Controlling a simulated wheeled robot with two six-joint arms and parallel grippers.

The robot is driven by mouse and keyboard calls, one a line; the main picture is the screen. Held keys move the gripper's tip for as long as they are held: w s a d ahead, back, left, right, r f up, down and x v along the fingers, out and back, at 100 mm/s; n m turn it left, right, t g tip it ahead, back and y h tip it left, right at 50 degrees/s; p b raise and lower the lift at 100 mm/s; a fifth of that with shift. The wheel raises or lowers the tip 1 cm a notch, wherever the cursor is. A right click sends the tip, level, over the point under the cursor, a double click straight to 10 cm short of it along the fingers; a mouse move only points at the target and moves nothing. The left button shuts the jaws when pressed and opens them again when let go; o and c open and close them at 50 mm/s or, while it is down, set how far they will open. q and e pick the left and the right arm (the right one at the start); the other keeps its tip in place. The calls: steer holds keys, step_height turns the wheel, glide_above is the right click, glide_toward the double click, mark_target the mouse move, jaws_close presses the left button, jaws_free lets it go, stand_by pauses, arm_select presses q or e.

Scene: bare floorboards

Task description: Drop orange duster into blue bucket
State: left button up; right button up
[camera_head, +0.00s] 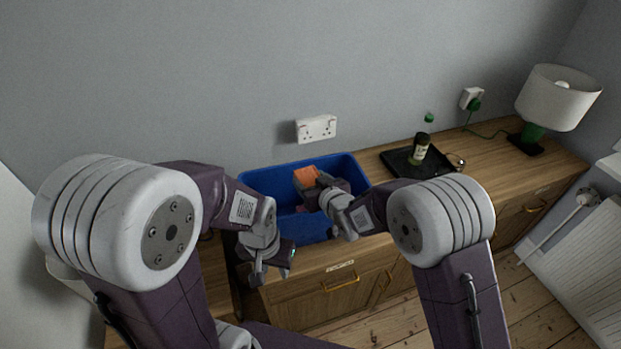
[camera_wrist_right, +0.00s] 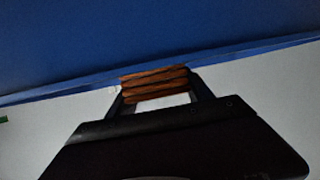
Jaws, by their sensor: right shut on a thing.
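The orange duster (camera_head: 306,177) is in the jaws of my right gripper (camera_head: 318,186), over the blue bucket (camera_head: 262,181). The right wrist view shows the folded duster (camera_wrist_right: 155,84) pinched between the two fingers, with a blue wall (camera_wrist_right: 120,35) beyond it. The bucket is a rectangular open tub on the wooden cabinet against the wall. My left gripper (camera_head: 272,264) hangs in front of the bucket's near left corner, outside it. I cannot make out whether its fingers are apart. My right arm hides part of the bucket's inside.
A black tray (camera_head: 400,164) with a dark bottle (camera_head: 419,147) stands on the cabinet (camera_head: 480,165) to the right of the bucket. A lamp (camera_head: 555,100) stands at the far right end. The wall behind has a white socket (camera_head: 316,129).

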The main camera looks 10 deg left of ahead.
steer(key=shift+s+r, duration=0.1)
steer(key=shift+s, duration=0.05)
steer(key=o, duration=1.4)
steer(key=shift+o, duration=0.2)
steer(key=b+v, duration=0.1)
steer(key=v, duration=0.8)
steer(key=shift+d, duration=0.1)
